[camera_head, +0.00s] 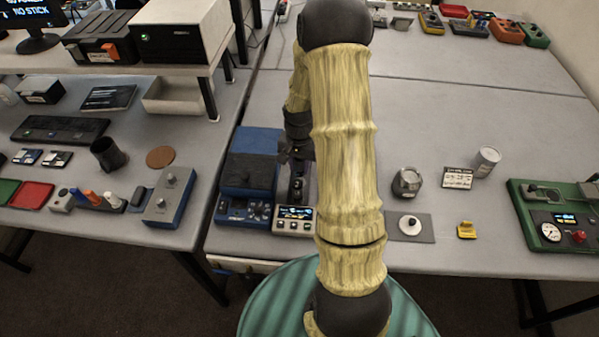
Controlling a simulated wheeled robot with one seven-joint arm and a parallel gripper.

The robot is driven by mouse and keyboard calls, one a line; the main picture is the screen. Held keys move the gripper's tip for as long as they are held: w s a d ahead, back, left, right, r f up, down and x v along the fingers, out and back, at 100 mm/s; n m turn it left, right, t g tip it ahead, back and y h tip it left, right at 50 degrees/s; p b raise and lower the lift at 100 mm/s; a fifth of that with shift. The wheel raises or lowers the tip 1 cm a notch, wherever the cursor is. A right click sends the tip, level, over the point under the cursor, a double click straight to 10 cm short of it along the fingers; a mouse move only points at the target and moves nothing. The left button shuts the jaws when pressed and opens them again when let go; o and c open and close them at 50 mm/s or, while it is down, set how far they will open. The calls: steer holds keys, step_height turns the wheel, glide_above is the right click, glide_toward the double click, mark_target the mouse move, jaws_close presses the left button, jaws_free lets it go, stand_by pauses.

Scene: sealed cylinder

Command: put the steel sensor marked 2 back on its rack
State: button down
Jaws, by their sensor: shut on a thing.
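My gripper (291,155) is small in the picture, left of my arm's pale yellow links, which hide part of it. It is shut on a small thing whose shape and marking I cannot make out. It is above a narrow dark unit (297,192) with a cream front panel and lit display (295,214). I cannot tell whether what it holds touches that unit. No number 2 is readable anywhere, and I cannot tell for certain which thing is the steel sensor or its rack.
A blue and dark machine (247,178) stands close to the left of my gripper. Right of my arm are a grey metal pot (407,182), a pad (424,231) with a round white piece, a yellow block (467,230), a can (486,162) and a green gauge box (556,222).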

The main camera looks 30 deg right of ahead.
mark_target(300, 171)
steer(key=shift+f+p, duration=0.5)
steer(key=shift+f, duration=1.6)
steer(key=shift+f, duration=0.15)
steer(key=c, duration=1.1)
jaws_free()
steer(key=shift+w+d+r, duration=0.1)
steer(key=shift+r, duration=0.4)
step_height(300, 171, up, 11)
steer(key=b, duration=0.2)
steer(key=shift+r+b, duration=0.2)
steer(key=shift+b, duration=0.2)
